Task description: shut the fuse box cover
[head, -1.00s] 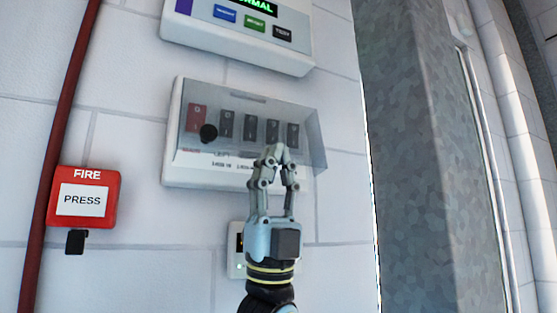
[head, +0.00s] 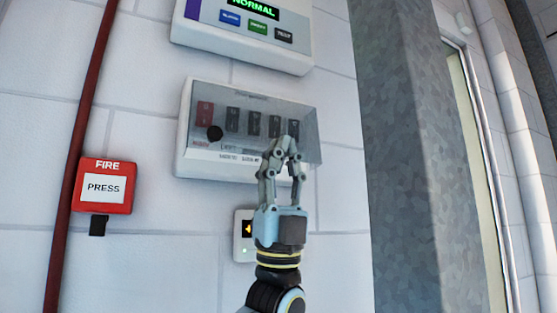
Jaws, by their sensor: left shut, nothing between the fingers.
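The fuse box (head: 183,128) is a white case on the tiled wall, in the upper middle of the head view. Its clear smoky cover (head: 250,97) lies over a row of switches, one red and several dark, and bears a round black knob (head: 215,133) at its lower left. The cover looks close to the case; I cannot tell if it is fully shut. My left gripper (head: 286,142) is shut and empty, its fingertips in front of the cover's lower right part. I cannot tell whether they touch it. My right gripper is not in view.
A panel reading NORMAL (head: 240,42) hangs above the fuse box. A red fire call point (head: 104,187) and a red pipe (head: 84,130) are at the left. A small white wall unit (head: 243,252) is partly behind my left gripper. A grey speckled column (head: 405,150) stands at the right.

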